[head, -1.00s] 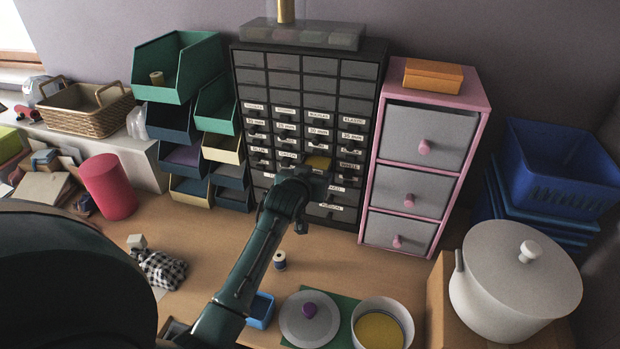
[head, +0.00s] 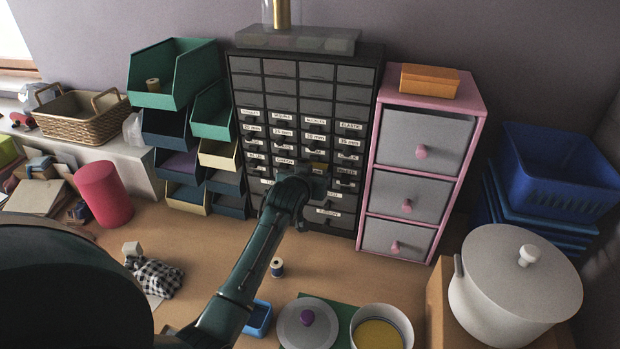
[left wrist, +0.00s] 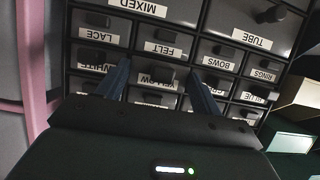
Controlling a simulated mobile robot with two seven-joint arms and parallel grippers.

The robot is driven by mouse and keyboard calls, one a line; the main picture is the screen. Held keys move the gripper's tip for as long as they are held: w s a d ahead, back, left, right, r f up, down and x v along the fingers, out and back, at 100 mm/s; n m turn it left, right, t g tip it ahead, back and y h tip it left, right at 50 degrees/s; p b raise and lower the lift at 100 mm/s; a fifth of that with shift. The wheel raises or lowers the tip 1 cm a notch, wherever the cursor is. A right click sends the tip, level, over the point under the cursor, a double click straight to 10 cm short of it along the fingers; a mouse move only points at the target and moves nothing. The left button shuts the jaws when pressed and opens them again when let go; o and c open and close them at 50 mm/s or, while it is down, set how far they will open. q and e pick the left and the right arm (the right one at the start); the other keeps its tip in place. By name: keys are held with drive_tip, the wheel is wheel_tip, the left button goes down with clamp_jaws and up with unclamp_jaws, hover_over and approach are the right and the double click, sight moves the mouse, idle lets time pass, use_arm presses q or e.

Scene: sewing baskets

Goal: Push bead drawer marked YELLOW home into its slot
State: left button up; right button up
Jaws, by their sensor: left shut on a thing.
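The drawer marked YELLOW (left wrist: 155,81) is in the middle of the left wrist view, where its label shows upside down. Its front is between the two fingers of my left gripper (left wrist: 159,70), one finger along each side. In the head view a thin patch of the drawer's yellow contents (head: 319,166) shows just above my left gripper (head: 316,178), so it stands slightly out of the cabinet (head: 233,100). The gripper hides most of the drawer front there. My right gripper is not in view.
Drawers marked FELT (left wrist: 166,49), WHITE (left wrist: 88,69) and BLUE (left wrist: 252,97) surround it. A pink-framed drawer unit (head: 372,165) stands close on the right; green and blue bins (head: 172,75) stand left. A thread spool (head: 277,267) and a pot (head: 515,290) are in front.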

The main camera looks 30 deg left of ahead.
use_arm(q)
drive_tip(key=shift+w, duration=0.4)
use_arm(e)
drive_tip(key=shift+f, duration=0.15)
use_arm(q)
drive_tip(key=o, duration=1.3)
drive_tip(key=shift+s, duration=0.3)
drive_tip(key=v, duration=1.2)
drive_tip(key=shift+s+r, duration=0.2)
drive_tip(key=shift+r, duration=0.05)
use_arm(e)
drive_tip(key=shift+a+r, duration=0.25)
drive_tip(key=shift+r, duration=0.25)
use_arm(q)
drive_tip(key=shift+d, duration=0.1)
